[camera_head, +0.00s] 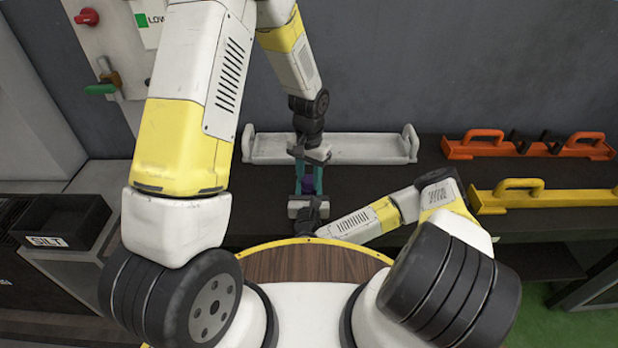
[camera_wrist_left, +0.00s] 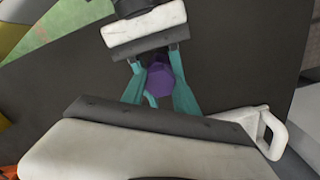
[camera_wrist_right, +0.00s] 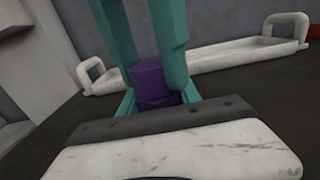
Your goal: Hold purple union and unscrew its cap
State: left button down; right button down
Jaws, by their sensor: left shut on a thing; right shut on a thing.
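The purple union (camera_head: 308,185) stands between my two grippers over the dark bench, mostly hidden by them in the head view. My left gripper (camera_head: 308,178) comes down from above, its teal fingers shut on the upper part, which looks like the cap (camera_wrist_left: 161,76). My right gripper (camera_head: 308,199) comes from the near side and is shut on the lower part of the purple union (camera_wrist_right: 156,98). In the right wrist view, the left fingers flank the upper purple part. I cannot tell any gap between cap and body.
A long white tray (camera_head: 365,149) with end handles lies behind the grippers. Orange (camera_head: 470,148) and yellow (camera_head: 560,198) handled carriers lie at the right. A dark bin labelled SILT (camera_head: 45,241) stands at the left. A red knob (camera_head: 87,17) is on the wall panel.

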pick_arm(q)
jog(key=n, duration=0.5)
jog(key=shift+n, duration=0.6)
jog(key=n, duration=0.3)
jog(key=shift+n, duration=1.4)
jog(key=shift+n, duration=1.1)
jog(key=n, duration=0.4)
